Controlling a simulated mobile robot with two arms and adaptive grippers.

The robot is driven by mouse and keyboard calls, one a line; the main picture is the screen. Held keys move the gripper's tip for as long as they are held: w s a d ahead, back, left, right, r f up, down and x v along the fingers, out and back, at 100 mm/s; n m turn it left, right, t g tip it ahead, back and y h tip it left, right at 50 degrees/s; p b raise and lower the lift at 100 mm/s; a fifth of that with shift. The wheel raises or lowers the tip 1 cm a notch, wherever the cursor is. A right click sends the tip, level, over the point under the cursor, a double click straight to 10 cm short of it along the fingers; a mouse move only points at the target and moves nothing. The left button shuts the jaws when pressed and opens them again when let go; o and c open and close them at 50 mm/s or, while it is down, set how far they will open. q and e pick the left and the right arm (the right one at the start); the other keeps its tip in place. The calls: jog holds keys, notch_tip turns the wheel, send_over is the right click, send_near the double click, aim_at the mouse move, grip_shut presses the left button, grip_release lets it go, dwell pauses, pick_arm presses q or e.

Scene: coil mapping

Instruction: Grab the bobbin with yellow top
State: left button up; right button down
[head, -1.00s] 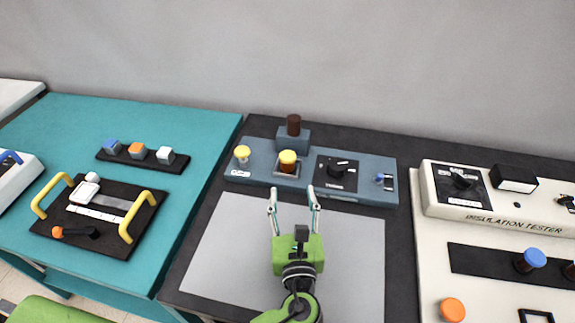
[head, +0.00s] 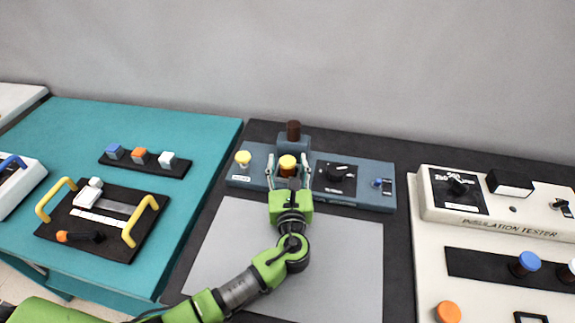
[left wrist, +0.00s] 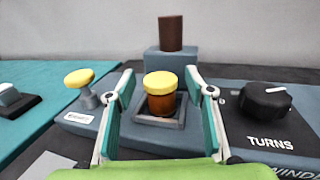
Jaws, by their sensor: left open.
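The bobbin with a yellow top (head: 288,163) has a copper-brown body and stands upright in a square recess of the blue-grey winding machine. It also shows in the left wrist view (left wrist: 160,92), centred between the fingers. My left gripper (head: 289,166) is open, with one finger on each side of the bobbin. In the left wrist view, gaps show between the bobbin and both fingers (left wrist: 161,110). My right gripper is not in view.
The blue-grey machine (head: 362,197) also carries a yellow-topped knob (head: 243,158) at left, a black turns dial (head: 338,172) and a brown cylinder (head: 293,131) on a block behind. A grey mat (head: 340,250) lies in front. An insulation tester (head: 500,222) stands right.

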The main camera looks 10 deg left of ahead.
pick_arm(q)
jog(key=shift+w+a, duration=0.1)
jog(key=shift+w, duration=0.3)
jog(key=c, duration=1.2)
jog(key=shift+c, duration=0.2)
jog(key=shift+r, duration=0.1)
